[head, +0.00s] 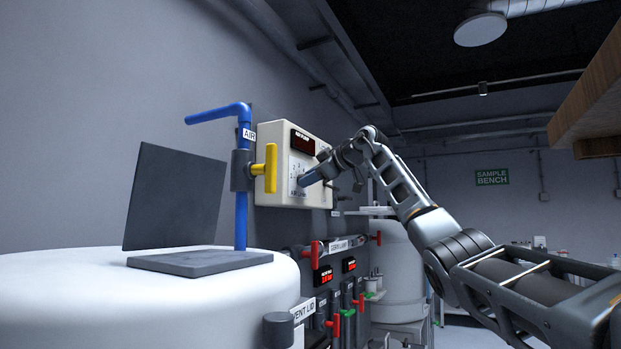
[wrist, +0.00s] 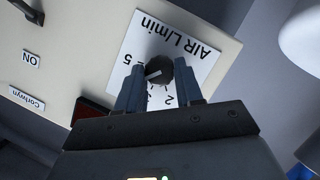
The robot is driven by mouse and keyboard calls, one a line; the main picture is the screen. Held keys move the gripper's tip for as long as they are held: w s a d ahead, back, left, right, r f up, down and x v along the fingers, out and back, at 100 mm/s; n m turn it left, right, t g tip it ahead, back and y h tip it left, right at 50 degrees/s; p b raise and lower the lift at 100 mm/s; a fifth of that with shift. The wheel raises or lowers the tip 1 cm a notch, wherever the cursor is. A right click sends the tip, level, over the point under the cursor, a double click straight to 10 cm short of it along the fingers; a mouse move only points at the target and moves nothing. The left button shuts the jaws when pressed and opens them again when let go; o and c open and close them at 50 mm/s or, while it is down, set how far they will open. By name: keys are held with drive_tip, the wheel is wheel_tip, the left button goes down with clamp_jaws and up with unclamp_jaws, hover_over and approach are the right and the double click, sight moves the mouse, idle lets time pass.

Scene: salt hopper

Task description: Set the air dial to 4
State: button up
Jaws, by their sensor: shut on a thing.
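The air dial is a dark round knob (wrist: 159,70) on a white plate marked "AIR L/min" (wrist: 182,38), which appears upside down in the wrist view. My gripper (wrist: 159,82) has one finger on each side of the knob and is shut on it. A pale pointer line on the knob points left and slightly down in that view, toward the left finger. A 5 shows at the plate's left and a 2 below the knob; the fingers hide other numbers. In the head view my gripper (head: 306,181) reaches the cream control box (head: 279,141), and covers the knob.
A blue pipe (head: 241,210) with a yellow valve handle (head: 271,168) stands just left of the box. A white tank (head: 150,300) with a raised grey lid (head: 175,196) is at front left. Red-handled valves (head: 315,254) sit below the box.

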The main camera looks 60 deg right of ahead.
drive_tip(key=shift+f, duration=0.1)
idle(0.3)
drive_tip(key=o, duration=1)
drive_tip(key=shift+o, duration=0.2)
drive_tip(key=b+v, duration=0.3)
drive_tip(key=v, duration=0.4)
drive_tip(key=shift+s, duration=0.35)
